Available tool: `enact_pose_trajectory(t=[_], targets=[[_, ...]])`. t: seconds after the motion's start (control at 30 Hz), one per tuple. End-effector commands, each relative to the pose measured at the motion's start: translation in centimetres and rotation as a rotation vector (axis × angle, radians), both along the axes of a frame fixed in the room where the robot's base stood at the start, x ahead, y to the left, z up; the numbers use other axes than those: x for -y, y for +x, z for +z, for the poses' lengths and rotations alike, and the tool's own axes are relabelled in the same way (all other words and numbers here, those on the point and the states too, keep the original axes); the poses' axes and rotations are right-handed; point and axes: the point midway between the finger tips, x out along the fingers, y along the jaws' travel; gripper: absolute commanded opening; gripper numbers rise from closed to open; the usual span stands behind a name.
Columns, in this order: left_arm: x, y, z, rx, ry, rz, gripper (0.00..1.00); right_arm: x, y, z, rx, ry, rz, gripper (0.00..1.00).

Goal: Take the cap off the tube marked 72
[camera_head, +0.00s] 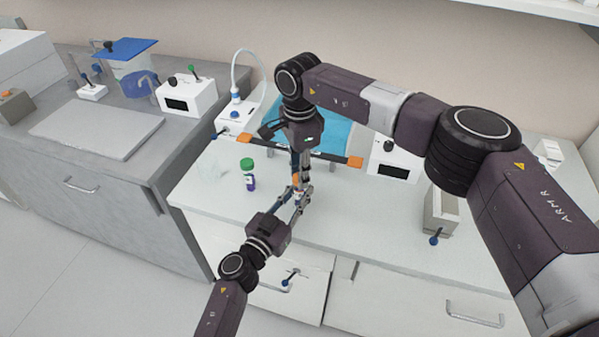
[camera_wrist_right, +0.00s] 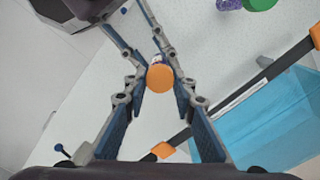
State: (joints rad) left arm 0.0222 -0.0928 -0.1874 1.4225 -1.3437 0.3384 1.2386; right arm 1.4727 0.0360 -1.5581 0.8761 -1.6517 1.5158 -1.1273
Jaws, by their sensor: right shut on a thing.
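An orange cap (camera_wrist_right: 161,77) sits on a tube (camera_wrist_right: 157,60), which is mostly hidden by the gripper fingers; no number can be read on it. My right gripper (camera_head: 298,177) comes down from above, its fingers closed around the orange cap. My left gripper (camera_head: 299,194) reaches in from the lower left, its fingers closed on the tube just below the cap. The tube is held between both grippers over the front part of the white table. A second tube (camera_head: 248,175) with a green cap and purple contents stands to the left, apart from both grippers.
White devices (camera_head: 395,163) stand at the back. The table between is mostly clear.

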Motion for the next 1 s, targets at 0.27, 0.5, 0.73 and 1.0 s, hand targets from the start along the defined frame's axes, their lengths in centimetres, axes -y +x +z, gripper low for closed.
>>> enact_pose_trajectory(t=[0.27, 0.5, 0.73, 1.0], targets=[[0.02, -0.04, -0.03, 0.0, 0.0, -0.001, 0.0, 0.05, 0.11, 0.07, 0.003, 0.0, 0.074, 0.0], [0.01, -0.02, -0.03, 0.0, 0.0, 0.0, 0.0, 0.07, 0.14, 0.08, 0.004, 0.0, 0.075, 0.0], [0.0, -0.01, -0.02, 0.0, 0.0, 0.0, 0.0, 0.05, 0.12, 0.11, 0.003, 0.0, 0.074, 0.0], [0.0, -0.01, -0.02, 0.0, 0.0, 0.0, 0.0, 0.05, 0.14, 0.86, 0.004, 0.001, 0.074, 0.0]])
